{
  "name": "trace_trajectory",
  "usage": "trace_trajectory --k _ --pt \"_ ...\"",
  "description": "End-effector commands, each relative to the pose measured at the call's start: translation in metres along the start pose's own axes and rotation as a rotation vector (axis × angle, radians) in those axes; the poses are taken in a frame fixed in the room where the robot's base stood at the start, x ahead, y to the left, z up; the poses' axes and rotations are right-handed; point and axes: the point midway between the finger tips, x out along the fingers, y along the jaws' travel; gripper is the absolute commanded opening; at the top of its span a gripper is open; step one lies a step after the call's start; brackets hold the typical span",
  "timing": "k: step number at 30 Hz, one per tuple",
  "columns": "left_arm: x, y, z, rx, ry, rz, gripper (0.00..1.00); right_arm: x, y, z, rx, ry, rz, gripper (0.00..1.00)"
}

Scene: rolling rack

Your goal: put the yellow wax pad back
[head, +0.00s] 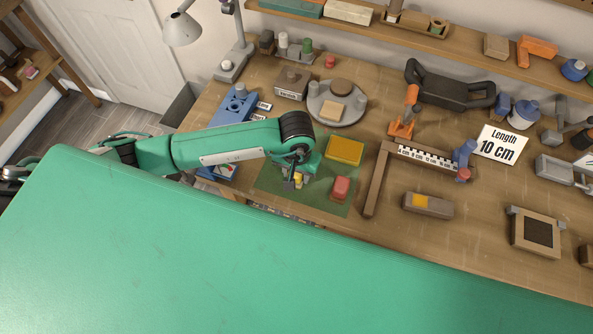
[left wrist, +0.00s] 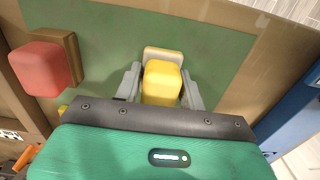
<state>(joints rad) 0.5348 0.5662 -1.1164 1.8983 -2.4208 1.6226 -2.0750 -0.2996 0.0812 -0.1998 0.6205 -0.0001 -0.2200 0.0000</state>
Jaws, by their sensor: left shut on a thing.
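The yellow wax pad (left wrist: 162,82) is between the two fingers of my left gripper (left wrist: 161,88) in the left wrist view, with a pale base or backing at its far end. My left gripper is shut on it. In the head view the left gripper (head: 296,181) is over the left part of the green mat (head: 325,204), and only a little yellow of the pad shows there. I cannot tell whether the pad touches the mat. A red pad on a wooden block (head: 341,188) sits on the mat to the right. My right gripper is not in view.
A flat yellow-orange block (head: 345,150) lies at the mat's far edge. A wooden L-shaped frame with a ruler (head: 373,190) stands to the right. A blue fixture (head: 235,104) and a round grey tray (head: 318,112) stand behind. A large green surface (head: 200,260) fills the foreground.

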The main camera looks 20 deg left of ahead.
Motion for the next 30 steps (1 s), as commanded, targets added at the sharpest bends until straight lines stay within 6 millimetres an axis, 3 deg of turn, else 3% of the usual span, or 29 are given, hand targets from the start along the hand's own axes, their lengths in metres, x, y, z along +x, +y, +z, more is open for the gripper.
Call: trace_trajectory --k 2,3,6,19,30 --pt "0.004 0.0 0.0 0.0 0.001 0.0 0.22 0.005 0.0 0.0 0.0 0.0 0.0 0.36" --pt "0.002 0.0 0.0 0.0 0.001 0.0 0.46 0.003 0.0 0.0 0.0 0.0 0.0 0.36" --pt "0.002 0.0 0.0 0.0 0.0 0.0 0.62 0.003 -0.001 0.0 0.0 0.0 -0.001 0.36" --pt "-0.004 0.0 -0.001 0.001 0.002 0.002 0.62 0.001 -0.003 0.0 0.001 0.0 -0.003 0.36" --pt "-0.071 0.0 -0.001 0.003 0.006 0.001 0.62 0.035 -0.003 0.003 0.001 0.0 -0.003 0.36"
